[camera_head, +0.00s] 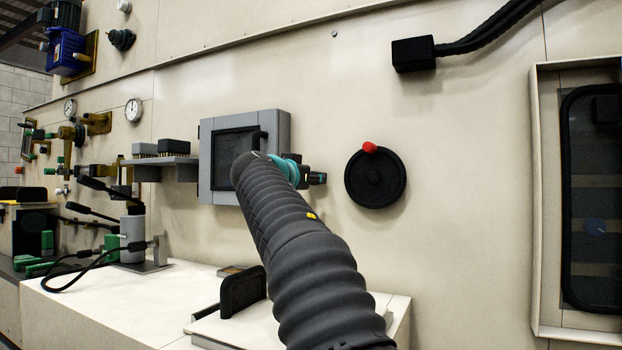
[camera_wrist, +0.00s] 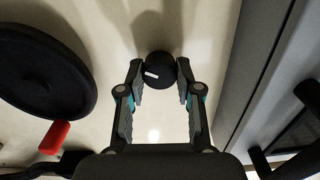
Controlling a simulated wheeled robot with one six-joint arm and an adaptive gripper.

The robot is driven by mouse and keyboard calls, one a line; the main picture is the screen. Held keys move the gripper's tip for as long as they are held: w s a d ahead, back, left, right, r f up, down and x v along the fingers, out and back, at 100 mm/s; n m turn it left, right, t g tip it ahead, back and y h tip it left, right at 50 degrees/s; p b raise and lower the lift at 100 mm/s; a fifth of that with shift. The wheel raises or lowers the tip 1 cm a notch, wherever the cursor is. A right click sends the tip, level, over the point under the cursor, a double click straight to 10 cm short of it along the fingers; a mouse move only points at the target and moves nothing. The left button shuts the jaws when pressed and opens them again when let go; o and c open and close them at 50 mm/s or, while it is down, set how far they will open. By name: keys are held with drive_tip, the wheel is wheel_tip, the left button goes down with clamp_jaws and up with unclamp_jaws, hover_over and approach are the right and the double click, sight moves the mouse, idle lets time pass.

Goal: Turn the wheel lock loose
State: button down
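A small round black knob with a white mark (camera_wrist: 158,68) sits on the wall between the wheel and a grey box in the wrist view; it looks like the wheel lock. My gripper (camera_wrist: 160,80) is open, with one fingertip on each side of the knob and a narrow gap showing at each side. In the head view my gripper (camera_head: 318,178) is close to the wall, left of the wheel, and the knob cannot be made out there. The black handwheel (camera_head: 375,190) has a red handle (camera_head: 369,147) at its top; the wheel also shows in the wrist view (camera_wrist: 45,75).
A grey box with a dark window (camera_head: 280,130) is on the wall just left of my gripper; its side (camera_wrist: 262,70) is close in the wrist view. A pale ledge (camera_head: 110,310) runs below. A framed dark window (camera_head: 538,200) is at the right.

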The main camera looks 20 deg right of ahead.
drive_tip(key=shift+n, duration=0.3)
drive_tip(key=n+p, duration=0.5)
drive_tip(key=n, duration=1.8)
drive_tip(key=shift+f, duration=0.15)
drive_tip(key=shift+n, duration=0.3)
drive_tip(key=c, duration=0.8)
unclamp_jaws()
drive_tip(key=shift+a, duration=0.1)
drive_tip(key=shift+o, duration=0.2)
drive_tip(key=v, duration=1.2)
